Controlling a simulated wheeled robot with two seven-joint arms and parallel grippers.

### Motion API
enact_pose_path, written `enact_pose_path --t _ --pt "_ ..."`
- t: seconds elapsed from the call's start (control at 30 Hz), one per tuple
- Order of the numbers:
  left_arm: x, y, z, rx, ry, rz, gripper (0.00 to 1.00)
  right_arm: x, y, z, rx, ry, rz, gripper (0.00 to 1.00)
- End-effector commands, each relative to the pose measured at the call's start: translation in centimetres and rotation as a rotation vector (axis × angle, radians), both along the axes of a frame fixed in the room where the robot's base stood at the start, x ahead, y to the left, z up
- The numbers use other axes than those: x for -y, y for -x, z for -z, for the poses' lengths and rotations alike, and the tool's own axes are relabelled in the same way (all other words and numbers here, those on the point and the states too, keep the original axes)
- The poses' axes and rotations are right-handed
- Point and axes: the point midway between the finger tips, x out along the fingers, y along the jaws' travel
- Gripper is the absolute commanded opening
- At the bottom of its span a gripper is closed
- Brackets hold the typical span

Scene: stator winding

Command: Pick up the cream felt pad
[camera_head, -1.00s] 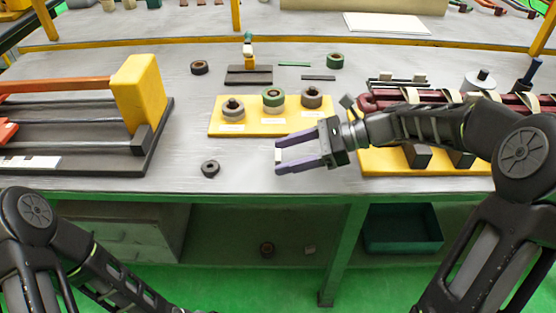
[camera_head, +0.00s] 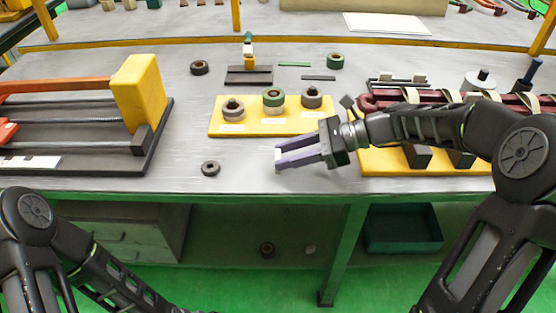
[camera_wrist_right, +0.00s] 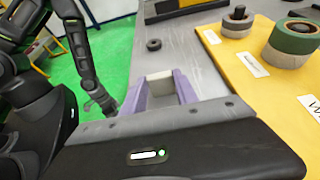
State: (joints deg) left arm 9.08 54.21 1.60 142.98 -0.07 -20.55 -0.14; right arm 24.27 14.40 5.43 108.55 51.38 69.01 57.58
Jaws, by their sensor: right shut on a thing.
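The cream felt pad (camera_wrist_right: 160,84) is a small pale block held between the two purple fingers of my right gripper (camera_wrist_right: 163,90) in the right wrist view. In the head view only a small pale end of the pad (camera_head: 278,154) shows at the fingertips. The right gripper (camera_head: 279,160) is shut on it, over the front part of the grey table. The fingers hide the rest of the pad. My left gripper (camera_wrist_right: 103,104) shows small and dark at the left of the right wrist view, low beside the table; its jaws cannot be made out.
A yellow board (camera_head: 262,127) with several ring stacks lies just behind the right gripper. A dark ring (camera_head: 210,169) lies to its left near the table's front edge. A yellow-based fixture with dark red parts (camera_head: 450,162) stands to the right, under my right forearm.

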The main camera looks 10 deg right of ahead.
Motion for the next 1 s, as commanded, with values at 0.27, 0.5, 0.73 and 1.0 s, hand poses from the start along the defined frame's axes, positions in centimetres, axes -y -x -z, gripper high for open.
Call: enact_pose_path --t 0.27,0.5,0.73,1.0 --pt "0.0 0.0 0.0 0.0 0.0 0.0 0.37 0.0 0.0 0.0 0.0 0.0 0.0 0.0" --pt "0.0 0.0 0.0 0.0 0.0 0.0 0.37 0.0 0.0 -0.2 0.001 0.0 0.0 0.0" --pt "0.0 0.0 -0.4 0.0 0.0 0.0 0.37 0.0 0.0 -2.9 0.005 0.002 -0.001 0.0" --pt "0.0 0.0 -1.0 0.0 0.0 -0.001 0.37 0.0 0.0 -8.1 0.004 0.002 -0.001 0.0"
